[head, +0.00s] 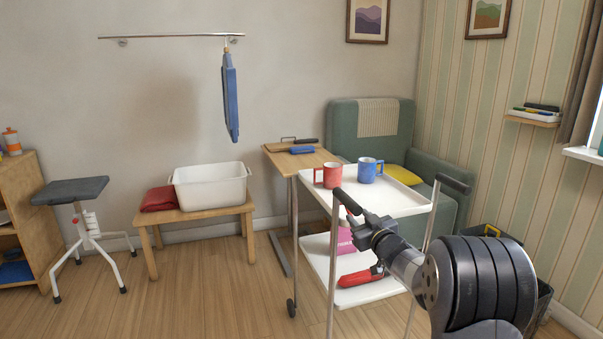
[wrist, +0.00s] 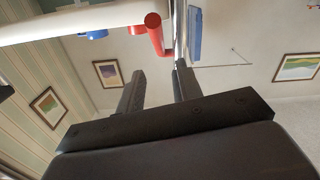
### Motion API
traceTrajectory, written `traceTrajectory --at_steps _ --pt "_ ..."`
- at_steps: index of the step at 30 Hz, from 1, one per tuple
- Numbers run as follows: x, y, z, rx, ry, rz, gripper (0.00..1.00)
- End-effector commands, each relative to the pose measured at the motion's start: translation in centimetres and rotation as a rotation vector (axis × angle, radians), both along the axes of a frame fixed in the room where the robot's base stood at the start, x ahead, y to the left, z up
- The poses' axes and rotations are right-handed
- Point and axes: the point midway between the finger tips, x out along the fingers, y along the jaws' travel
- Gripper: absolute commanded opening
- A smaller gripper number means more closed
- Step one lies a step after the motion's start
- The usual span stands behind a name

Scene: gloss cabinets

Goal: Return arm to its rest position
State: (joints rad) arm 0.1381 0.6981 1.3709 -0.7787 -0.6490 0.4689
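My gripper (head: 366,226) is in front of the white trolley (head: 402,205), close to its near left post and dark handle. Its fingers stand apart in the wrist view (wrist: 157,82), with nothing held between them. My arm reaches in from the lower right of the head view. A red mug (head: 328,175) and a blue mug (head: 370,170) stand on the trolley's top shelf, beyond the gripper. The red mug (wrist: 154,32) also shows past the fingertips in the wrist view. I cannot tell whether the gripper touches the trolley.
The trolley's lower shelf holds a red item (head: 360,278) and a pink item (head: 345,241). A dark bin (head: 540,300) is at the right, partly behind my arm. A green armchair (head: 345,128) stands behind the trolley. The floor (head: 205,300) at front left is clear.

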Motion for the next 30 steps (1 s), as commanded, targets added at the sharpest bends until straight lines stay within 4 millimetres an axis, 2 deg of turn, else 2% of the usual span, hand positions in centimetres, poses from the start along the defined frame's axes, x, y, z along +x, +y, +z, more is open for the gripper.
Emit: traceTrajectory --at_steps 6,13,18,30 --pt "-3.2 -1.1 0.1 0.001 -0.001 -0.002 0.34" --pt "-5.6 -1.8 0.0 0.001 -0.001 -0.001 0.34" --pt "-6.3 -2.0 0.0 0.001 -0.002 0.0 0.34" --pt "-6.3 -2.0 0.1 0.0 -0.004 0.001 0.34"
